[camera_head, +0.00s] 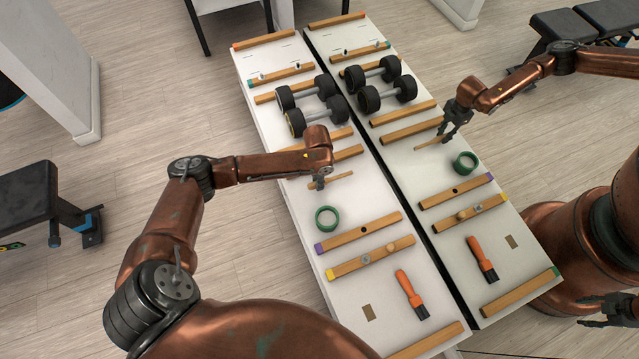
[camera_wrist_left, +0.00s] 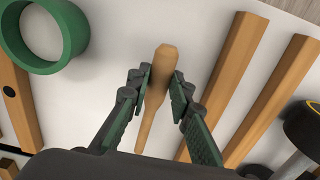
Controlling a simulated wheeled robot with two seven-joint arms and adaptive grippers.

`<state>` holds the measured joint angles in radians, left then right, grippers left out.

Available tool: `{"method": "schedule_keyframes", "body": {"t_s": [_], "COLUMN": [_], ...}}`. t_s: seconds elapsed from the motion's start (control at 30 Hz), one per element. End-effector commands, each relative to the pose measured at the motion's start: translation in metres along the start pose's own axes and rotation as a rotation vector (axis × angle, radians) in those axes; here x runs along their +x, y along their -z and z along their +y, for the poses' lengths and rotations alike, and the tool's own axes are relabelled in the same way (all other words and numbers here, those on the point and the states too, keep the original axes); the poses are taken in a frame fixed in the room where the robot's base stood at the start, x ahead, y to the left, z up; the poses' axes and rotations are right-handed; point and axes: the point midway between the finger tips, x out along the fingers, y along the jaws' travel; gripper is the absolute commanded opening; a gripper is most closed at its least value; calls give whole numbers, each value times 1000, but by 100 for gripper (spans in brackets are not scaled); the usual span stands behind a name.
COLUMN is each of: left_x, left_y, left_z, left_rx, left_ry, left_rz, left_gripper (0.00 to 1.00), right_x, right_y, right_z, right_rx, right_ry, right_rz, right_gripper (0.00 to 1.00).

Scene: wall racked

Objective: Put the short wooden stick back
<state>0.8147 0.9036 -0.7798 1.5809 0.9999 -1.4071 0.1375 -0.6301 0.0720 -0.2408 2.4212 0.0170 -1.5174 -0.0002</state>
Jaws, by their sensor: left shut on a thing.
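My left gripper (camera_head: 318,183) is shut on the short wooden stick (camera_head: 342,177), above or at the white surface (camera_head: 300,190). I cannot tell whether the stick touches the surface. In the left wrist view the stick (camera_wrist_left: 158,88) lies between the two fingers (camera_wrist_left: 160,90), its thicker blunt end pointing away from the palm and its other end running under the gripper. My right gripper is not seen directly. A likely reflection of a black gripper (camera_head: 612,310) shows at the lower right.
A green ring (camera_head: 327,218) lies near the gripper. Wooden bars (camera_head: 358,232) with coloured ends, black dumbbells (camera_head: 305,90) and an orange-handled brush (camera_head: 411,294) line the surface. A second white strip (camera_head: 415,175) beyond a dark gap looks like a mirror image. A bench (camera_head: 30,203) stands left.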

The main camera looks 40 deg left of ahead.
Motion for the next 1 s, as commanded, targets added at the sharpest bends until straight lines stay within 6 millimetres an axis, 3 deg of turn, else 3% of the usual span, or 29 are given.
{"method": "schedule_keyframes", "body": {"t_s": [0.03, 0.07, 0.17, 0.43, 0.47, 0.7, 1.0], "left_x": [20, 23, 21, 23, 23, 23, 24], "left_y": [-2, -2, -1, -1, -1, -1, -1], "left_z": [2, 2, 2, 2, 2, 2, 2], "left_rx": [3, 3, 3, 2, 2, 2, 2], "left_ry": [-5, -6, -3, -3, -3, -3, -3], "left_rz": [-8, -8, -4, -3, -3, -3, -3], "left_gripper": [0, 0, 0, 0, 20, 37, 37], "right_x": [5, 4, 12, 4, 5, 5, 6], "right_y": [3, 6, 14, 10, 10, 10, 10], "right_z": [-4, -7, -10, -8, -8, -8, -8], "right_rx": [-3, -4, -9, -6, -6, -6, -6], "right_ry": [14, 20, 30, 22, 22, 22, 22], "right_rz": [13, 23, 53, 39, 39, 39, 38], "right_gripper": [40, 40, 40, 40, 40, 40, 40]}}
